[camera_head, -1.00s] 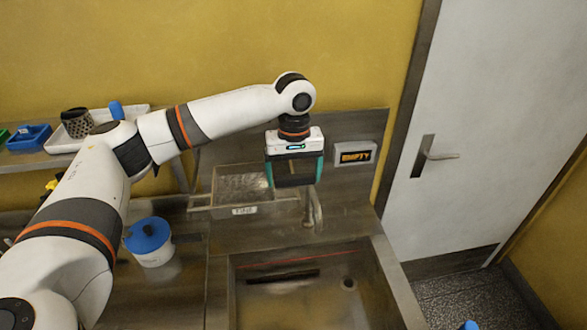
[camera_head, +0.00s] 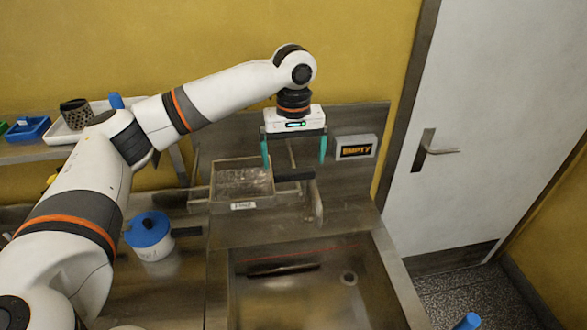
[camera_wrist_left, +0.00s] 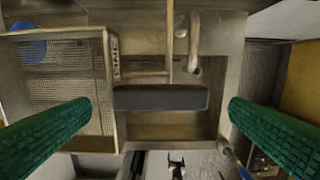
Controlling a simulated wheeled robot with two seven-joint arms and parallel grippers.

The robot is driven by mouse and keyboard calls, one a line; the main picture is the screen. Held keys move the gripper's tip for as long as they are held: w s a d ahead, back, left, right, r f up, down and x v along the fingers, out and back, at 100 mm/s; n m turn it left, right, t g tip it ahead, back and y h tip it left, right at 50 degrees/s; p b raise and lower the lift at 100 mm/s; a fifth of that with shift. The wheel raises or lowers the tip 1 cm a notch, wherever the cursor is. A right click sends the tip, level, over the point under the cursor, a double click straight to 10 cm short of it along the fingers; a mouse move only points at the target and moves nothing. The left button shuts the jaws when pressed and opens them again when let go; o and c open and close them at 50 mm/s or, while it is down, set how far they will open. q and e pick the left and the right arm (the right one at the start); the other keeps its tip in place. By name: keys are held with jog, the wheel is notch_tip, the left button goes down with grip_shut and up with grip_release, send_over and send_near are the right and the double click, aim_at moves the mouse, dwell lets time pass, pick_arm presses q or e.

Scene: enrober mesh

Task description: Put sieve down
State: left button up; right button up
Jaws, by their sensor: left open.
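The sieve (camera_head: 243,206) is a square metal-framed mesh basket with a small front label, left of the tap at the back of the sink unit. In the left wrist view its mesh (camera_wrist_left: 75,85) fills the left side, and a dark bar-like grip (camera_wrist_left: 160,98) lies between my fingers. My left gripper (camera_head: 294,152) is open above this dark grip (camera_head: 295,174), with its green fingers spread to either side. In the left wrist view a gap shows between each finger and the grip. I cannot tell exactly what bears the sieve. My right gripper is out of view.
The sink basin (camera_head: 236,285) lies in front, with a dark bar inside. A metal tap (camera_head: 318,200) stands behind it. A white pot with a blue lid (camera_head: 148,230) stands left. A white tray (camera_head: 62,133) sits on the left shelf.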

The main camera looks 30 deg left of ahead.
pick_arm(q)
notch_tip(320, 180, up, 9)
jog(key=b, duration=0.1)
jog(key=shift+f+b, duration=0.15)
jog(key=shift+b, duration=0.15)
jog(key=shift+f, duration=0.1)
